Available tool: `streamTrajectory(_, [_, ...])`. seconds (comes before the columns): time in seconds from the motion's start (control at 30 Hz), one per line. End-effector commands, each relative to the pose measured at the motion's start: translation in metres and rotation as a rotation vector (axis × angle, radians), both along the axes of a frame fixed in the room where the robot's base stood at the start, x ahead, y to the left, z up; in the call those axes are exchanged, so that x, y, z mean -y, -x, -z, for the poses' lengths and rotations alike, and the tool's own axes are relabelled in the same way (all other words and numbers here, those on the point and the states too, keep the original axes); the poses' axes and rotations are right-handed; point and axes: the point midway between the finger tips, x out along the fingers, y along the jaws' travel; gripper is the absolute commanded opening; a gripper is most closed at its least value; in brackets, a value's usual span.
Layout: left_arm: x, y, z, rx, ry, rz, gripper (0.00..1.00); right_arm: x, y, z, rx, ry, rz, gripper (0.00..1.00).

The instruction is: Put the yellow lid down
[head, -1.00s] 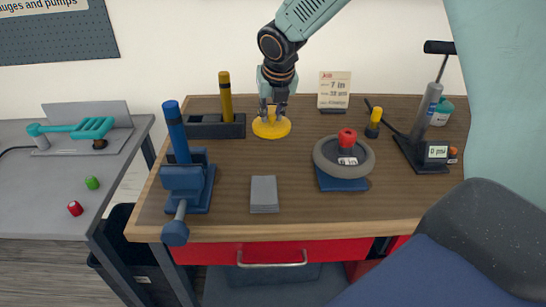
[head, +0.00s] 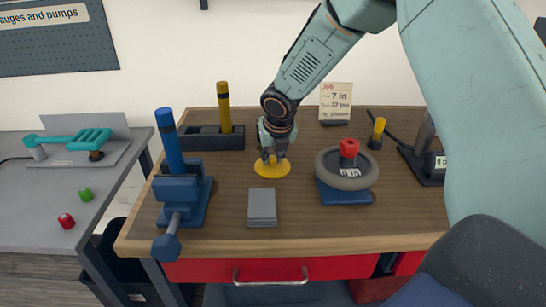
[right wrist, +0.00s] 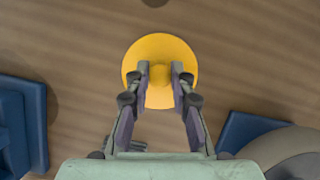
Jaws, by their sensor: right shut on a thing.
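The yellow lid (head: 272,171) is a flat round disc at the middle of the wooden workbench in the head view. It also shows in the right wrist view (right wrist: 160,52). My right gripper (head: 271,159) comes down from above and is shut on the lid's central knob (right wrist: 160,84). The lid looks level and close to the bench top; I cannot tell whether it touches the wood. My left gripper is not in view.
A blue vise (head: 183,195) stands left of the lid. A grey block (head: 262,207) lies in front. A wheel on a blue stand (head: 345,190) is to the right. Bare wood surrounds the lid.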

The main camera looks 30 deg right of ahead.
Motion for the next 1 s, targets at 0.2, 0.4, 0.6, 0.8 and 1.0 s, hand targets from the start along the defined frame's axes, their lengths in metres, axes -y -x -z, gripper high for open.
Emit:
streamTrajectory(0.2, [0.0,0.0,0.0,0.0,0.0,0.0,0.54,0.0,0.0,0.003,-0.001,0.001,0.0,0.01])
streamTrajectory(0.4, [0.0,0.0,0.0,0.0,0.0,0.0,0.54,0.0,0.0,0.003,0.0,0.0,0.0,0.35])
streamTrajectory(0.6, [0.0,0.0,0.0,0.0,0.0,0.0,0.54,0.0,0.0,0.003,0.0,0.0,0.0,0.45])
streamTrajectory(0.8, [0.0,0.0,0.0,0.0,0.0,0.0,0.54,0.0,0.0,0.002,0.0,0.0,0.0,0.45])
streamTrajectory(1.0, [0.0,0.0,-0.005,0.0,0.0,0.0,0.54,-0.002,0.005,-0.018,0.003,-0.001,-0.001,0.45])
